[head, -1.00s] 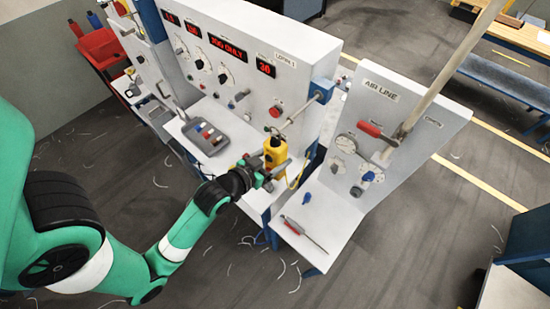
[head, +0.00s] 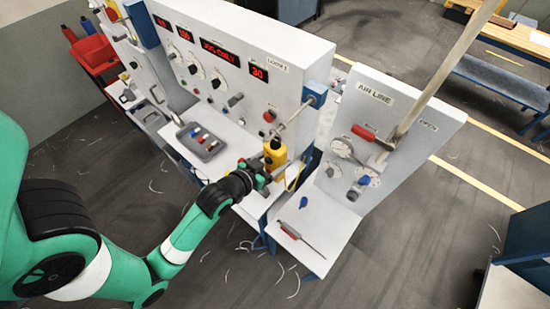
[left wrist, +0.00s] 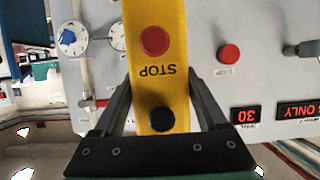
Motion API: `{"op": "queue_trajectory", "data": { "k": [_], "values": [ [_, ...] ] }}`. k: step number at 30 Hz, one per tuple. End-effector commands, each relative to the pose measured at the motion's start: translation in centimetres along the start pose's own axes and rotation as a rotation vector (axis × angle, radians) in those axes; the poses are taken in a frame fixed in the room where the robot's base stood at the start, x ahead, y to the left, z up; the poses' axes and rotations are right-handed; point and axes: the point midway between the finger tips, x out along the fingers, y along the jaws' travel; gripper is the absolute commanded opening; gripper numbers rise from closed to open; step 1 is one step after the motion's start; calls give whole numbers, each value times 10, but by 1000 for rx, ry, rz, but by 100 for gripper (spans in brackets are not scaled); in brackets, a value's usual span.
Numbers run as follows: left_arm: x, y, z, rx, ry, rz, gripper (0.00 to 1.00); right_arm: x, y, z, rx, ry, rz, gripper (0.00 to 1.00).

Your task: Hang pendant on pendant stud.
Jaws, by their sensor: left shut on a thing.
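The pendant (head: 274,152) is a yellow box, upright at the right end of the loom's white control panel. In the left wrist view the pendant (left wrist: 157,75) fills the middle, with a red button, the word STOP upside down and a black button. My left gripper (head: 262,172) is shut on the pendant, one finger on each side of it. My right gripper is not in view.
The AIR LINE panel (head: 400,130) with a red-handled lever stands to the right, with a red-handled tool (head: 290,231) on its shelf. A grey tray (head: 199,140) of small parts sits on the left shelf. A red button (head: 269,116) is on the panel behind the pendant.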

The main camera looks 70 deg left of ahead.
Motion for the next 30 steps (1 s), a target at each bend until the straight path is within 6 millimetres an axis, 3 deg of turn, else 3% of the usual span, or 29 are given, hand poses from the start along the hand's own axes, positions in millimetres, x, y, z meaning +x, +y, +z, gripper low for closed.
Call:
{"op": "queue_trajectory", "data": {
  "k": [4,5,9,19,30],
  "values": [
    [0,0,-1,0,3,0,0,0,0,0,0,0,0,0],
    [0,0,-1,0,3,0,76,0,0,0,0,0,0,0],
    [0,0,-1,0,2,0,100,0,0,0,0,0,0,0],
    [-8,0,2,0,-1,0,100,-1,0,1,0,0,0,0],
    [-71,0,-1,0,0,1,100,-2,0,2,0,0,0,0]
  ]
}}
